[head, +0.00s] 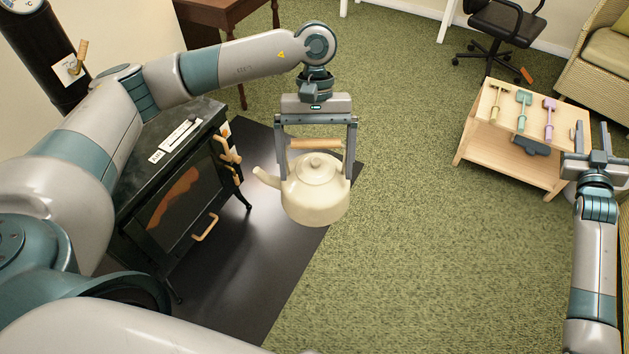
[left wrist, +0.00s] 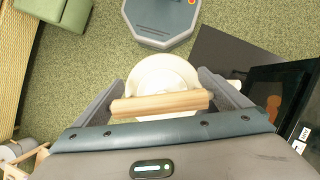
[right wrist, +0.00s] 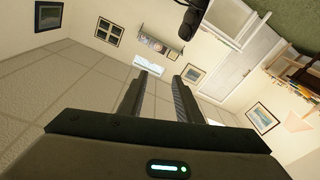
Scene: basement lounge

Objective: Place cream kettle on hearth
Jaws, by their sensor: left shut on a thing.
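The cream kettle (head: 316,190) hangs upright from my left gripper (head: 318,150), with its spout toward the stove. My left gripper is shut on the kettle's wooden handle (head: 316,143). The left wrist view shows the wooden handle (left wrist: 160,104) between the two fingers, with the cream body (left wrist: 163,75) below it. The hearth (head: 235,265) is a dark flat slab under and around the stove. In the head view the kettle overlaps the slab's right edge and the carpet; its height is hard to tell. My right gripper (head: 590,140) is open and empty at the right; its fingers stand apart in the right wrist view (right wrist: 160,98).
A black stove (head: 170,205) with wooden-handled doors stands on the hearth. A low wooden table (head: 515,166) with several coloured tools stands at the right. A brown table (head: 215,14), office chair (head: 500,25) and wicker sofa (head: 600,75) stand at the back. Green carpet between is clear.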

